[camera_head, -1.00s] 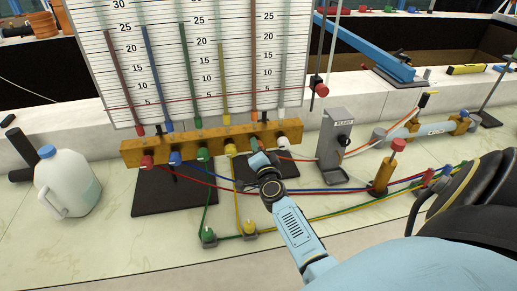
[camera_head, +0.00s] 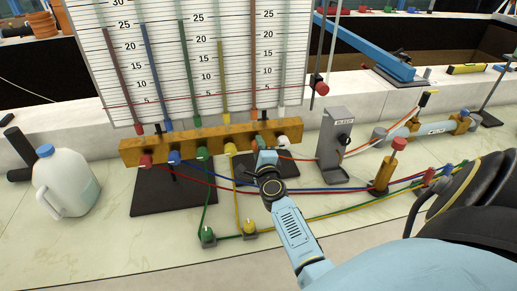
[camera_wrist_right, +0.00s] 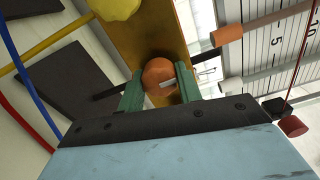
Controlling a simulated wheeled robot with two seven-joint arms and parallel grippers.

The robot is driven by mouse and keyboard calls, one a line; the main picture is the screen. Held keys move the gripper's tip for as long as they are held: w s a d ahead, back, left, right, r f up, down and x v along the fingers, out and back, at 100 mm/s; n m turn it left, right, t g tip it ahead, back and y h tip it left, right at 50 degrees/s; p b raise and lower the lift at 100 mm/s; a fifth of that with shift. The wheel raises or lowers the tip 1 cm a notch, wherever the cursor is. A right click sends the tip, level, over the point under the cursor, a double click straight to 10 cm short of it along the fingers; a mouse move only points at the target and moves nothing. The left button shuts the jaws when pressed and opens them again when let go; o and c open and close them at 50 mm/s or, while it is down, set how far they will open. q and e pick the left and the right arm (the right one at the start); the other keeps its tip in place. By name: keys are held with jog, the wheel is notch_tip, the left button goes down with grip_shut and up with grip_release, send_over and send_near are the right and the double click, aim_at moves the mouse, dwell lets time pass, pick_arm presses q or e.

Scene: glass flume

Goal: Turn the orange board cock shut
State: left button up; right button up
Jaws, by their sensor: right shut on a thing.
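The orange board cock (camera_wrist_right: 159,72) is a round orange knob on the brass bar in the right wrist view, with a pale mark on its lower right. My right gripper (camera_wrist_right: 158,88) has its two green fingers on either side of the knob, closed on it. In the head view, my right gripper (camera_head: 264,150) reaches the bar between the yellow cock (camera_head: 230,149) and the white cock (camera_head: 283,141), and hides the orange cock. The brass bar (camera_head: 215,135) runs below the manometer board (camera_head: 190,60). My left gripper is not in view.
Red (camera_head: 145,161), blue (camera_head: 174,157) and green (camera_head: 202,153) cocks sit left along the bar, with coloured hoses over the bench. A grey bleed block (camera_head: 333,150) stands close on the right. A white jug (camera_head: 67,183) stands at left.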

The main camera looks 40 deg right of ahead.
dwell(0.4)
jog(key=o, duration=1)
jog(key=v, duration=1.3)
jog(key=shift+s+a, duration=0.1)
jog(key=shift+s, duration=0.1)
